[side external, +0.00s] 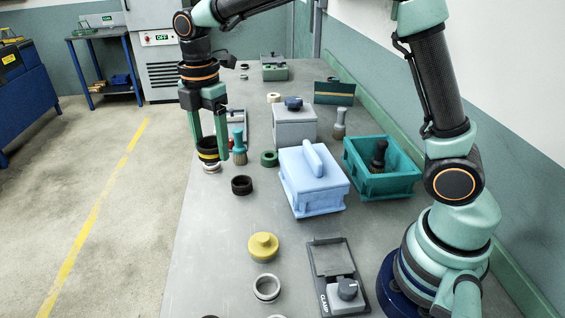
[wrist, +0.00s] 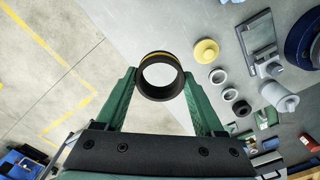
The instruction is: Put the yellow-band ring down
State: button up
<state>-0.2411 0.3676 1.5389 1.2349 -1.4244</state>
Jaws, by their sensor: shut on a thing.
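The yellow-band ring (side external: 208,154) is black with a yellow stripe. My gripper (side external: 209,148) points down and is shut on it, one green finger on each side. A pale ring (side external: 211,168) shows directly beneath it near the table's left edge; I cannot tell whether the two touch. In the wrist view the yellow-band ring (wrist: 160,55) sits between the fingertips of my gripper (wrist: 160,78), and its open centre shows a pale surface.
A teal-handled brush (side external: 239,146) stands close right of my gripper. A green ring (side external: 268,158) and black ring (side external: 241,185) lie nearby. A blue lidded box (side external: 316,186) and teal bin (side external: 398,180) stand farther right. Bare table (side external: 215,225) lies toward the front left.

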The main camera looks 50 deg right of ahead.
aim_at(226, 223)
jog(key=f, duration=2)
jog(key=shift+w+d, duration=0.2)
jog(key=shift+d, duration=0.1)
jog(key=shift+f, duration=0.1)
jog(key=o, duration=1.6)
jog(key=shift+c, duration=0.2)
notch_tip(226, 223, up, 12)
jog(key=s+d+r+m+t, duration=0.2)
jog(key=s+d+r+m, duration=0.3)
jog(key=m, duration=0.4)
jog(key=s+d+r+m+t, duration=0.3)
jog(key=s+d+r+m, duration=0.2)
jog(key=s+m, duration=0.5)
jog(key=shift+s+r+t, duration=0.2)
jog(key=shift+r+t, duration=0.1)
jog(key=shift+r, duration=1)
